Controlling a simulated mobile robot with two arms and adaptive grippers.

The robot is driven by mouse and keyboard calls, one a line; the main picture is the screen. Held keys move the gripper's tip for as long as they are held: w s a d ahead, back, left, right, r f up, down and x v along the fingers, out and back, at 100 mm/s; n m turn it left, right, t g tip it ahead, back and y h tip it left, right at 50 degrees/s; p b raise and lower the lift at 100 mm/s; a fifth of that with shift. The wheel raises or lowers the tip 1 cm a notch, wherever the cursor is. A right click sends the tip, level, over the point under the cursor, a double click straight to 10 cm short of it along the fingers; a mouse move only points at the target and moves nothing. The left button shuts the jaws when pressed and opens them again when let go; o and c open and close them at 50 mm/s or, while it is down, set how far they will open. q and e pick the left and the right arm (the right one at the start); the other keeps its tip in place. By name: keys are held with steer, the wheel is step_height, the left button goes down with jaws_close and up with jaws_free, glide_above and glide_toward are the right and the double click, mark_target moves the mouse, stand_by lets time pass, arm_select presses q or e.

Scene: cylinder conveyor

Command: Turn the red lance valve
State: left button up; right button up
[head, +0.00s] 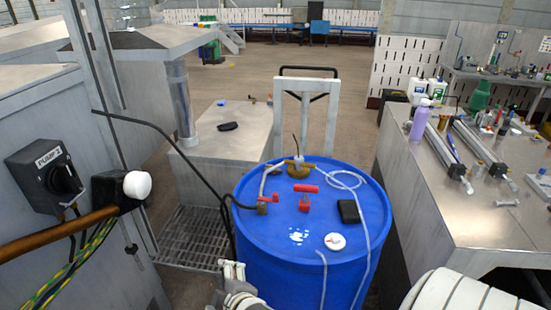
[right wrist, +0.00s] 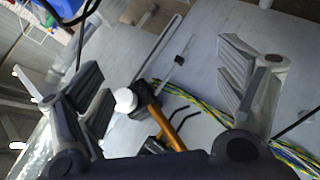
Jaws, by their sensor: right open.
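The blue drum (head: 285,235) stands upright in the middle of the head view. On its lid are two red handles: a T-shaped one (head: 305,192) near the centre, and a smaller one (head: 267,199) on a brass fitting at the left with a black hose. I cannot tell which is the lance valve. My right gripper (right wrist: 165,90) is open and empty in the right wrist view, facing the grey cabinet. A grey gripper part (head: 234,272) shows at the bottom of the head view, in front of the drum, apart from both handles. My left gripper is not in view.
The cabinet (head: 80,190) at the left carries a black pump switch (head: 45,175), a white knob (head: 137,184) and cables. A metal bench (head: 480,205) with bottles and cylinders stands at the right. A trolley handle (head: 310,85) rises behind the drum.

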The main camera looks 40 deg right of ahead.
steer(key=w+a+r+m+y, duration=0.4)
steer(key=w+m, duration=0.4)
steer(key=m, duration=0.4)
steer(key=w+a+r+m+y, duration=0.3)
steer(key=w+m+y, duration=0.3)
steer(key=m, duration=0.5)
steer(key=w+a+r+m+y, duration=0.35)
steer(key=w+m, duration=0.55)
steer(key=m, duration=0.3)
step_height(320, 180, up, 4)
steer(key=n+g+h, duration=1)
steer(key=g+h, duration=0.1)
steer(key=h, duration=0.1)
glide_above(275, 193)
steer(key=shift+s+f, duration=0.15)
steer(key=shift+f, duration=0.7)
step_height(275, 193, down, 10)
steer(key=b, duration=0.6)
steer(key=shift+r+b, duration=0.2)
steer(key=shift+b, duration=0.15)
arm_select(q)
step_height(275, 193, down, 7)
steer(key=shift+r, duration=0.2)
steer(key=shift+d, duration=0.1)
